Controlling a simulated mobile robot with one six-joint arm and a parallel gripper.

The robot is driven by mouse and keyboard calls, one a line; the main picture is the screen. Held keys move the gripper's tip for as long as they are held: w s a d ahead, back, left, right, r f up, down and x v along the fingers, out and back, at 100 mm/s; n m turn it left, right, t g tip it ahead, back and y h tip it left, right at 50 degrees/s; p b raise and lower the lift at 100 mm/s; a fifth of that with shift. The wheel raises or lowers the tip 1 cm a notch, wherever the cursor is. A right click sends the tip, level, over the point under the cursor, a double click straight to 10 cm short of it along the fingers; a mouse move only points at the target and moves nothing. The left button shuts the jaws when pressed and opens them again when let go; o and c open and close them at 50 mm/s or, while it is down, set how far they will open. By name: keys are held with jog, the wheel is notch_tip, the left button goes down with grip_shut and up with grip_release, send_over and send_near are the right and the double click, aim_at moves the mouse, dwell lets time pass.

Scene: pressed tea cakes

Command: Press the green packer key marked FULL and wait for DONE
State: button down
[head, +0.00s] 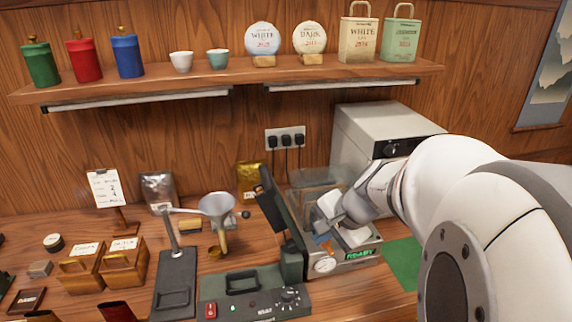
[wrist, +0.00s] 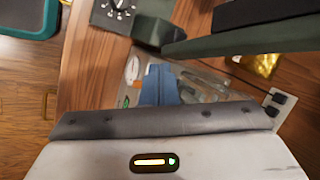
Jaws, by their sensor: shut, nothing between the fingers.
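The packer (head: 348,269) stands right of centre on the bench, with a dark green upright panel (head: 280,212) at its left. Its small display (head: 360,254) is lit green and appears to read READY; a round gauge (head: 325,265) sits beside it. In the wrist view my gripper (wrist: 158,84) is shut and empty, with the gauge (wrist: 132,68) just left of the fingers. I cannot make out the green FULL key; the fingers or arm may hide it.
A dark green control box (head: 255,295) with a knob is left of the packer. A funnel (head: 217,207) on a stand is further left. A grey boxy appliance (head: 375,125) stands behind. A green mat (head: 402,262) lies to the right.

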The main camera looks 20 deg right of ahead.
jog(key=w+d+r+m+t+h+p, duration=0.1)
jog(key=w+d+m+t, duration=0.1)
jog(key=d+m, duration=0.4)
jog(key=w+d+r+m+t+h+p, duration=0.1)
jog(key=w+d+r+m+t+p, duration=0.1)
jog(key=d+m, duration=0.4)
jog(key=w+d, duration=0.1)
jog(key=d, duration=0.4)
jog(key=shift+m, duration=0.4)
jog(key=shift+w+f, duration=0.1)
notch_tip(320, 180, down, 8)
jog(key=b, duration=0.6)
jog(key=shift+b, duration=0.35)
jog(key=shift+f+b, duration=0.3)
jog(key=shift+b, duration=0.05)
jog(key=shift+f, duration=0.1)
jog(key=shift+f+b, duration=0.3)
jog(key=shift+b, duration=0.25)
